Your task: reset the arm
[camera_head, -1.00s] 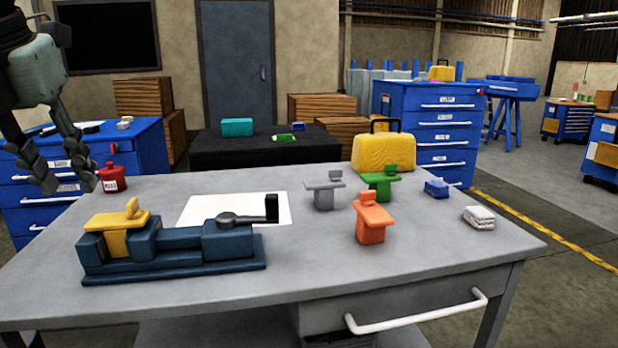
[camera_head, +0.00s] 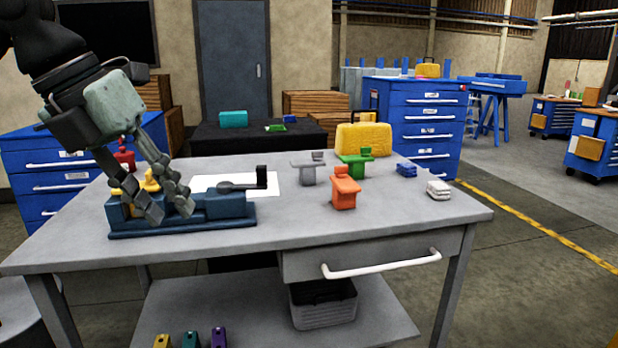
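My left gripper (camera_head: 170,209) hangs from the upper left, fingers pointing down and spread apart. It is in front of the dark blue vise (camera_head: 231,205) on the grey workbench and hides part of it. A yellow piece (camera_head: 151,181) at the vise's left end shows partly behind and between the fingers; I see no grip on it. Whether the fingers touch the vise I cannot tell. My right gripper is not in view.
Orange (camera_head: 344,190), green (camera_head: 355,165) and grey (camera_head: 309,173) pieces stand right of the vise. A yellow case (camera_head: 363,139) is at the back, a red bottle (camera_head: 124,158) at the left. The workbench (camera_head: 290,222) has clear room in front. A bin (camera_head: 322,306) sits on its lower shelf.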

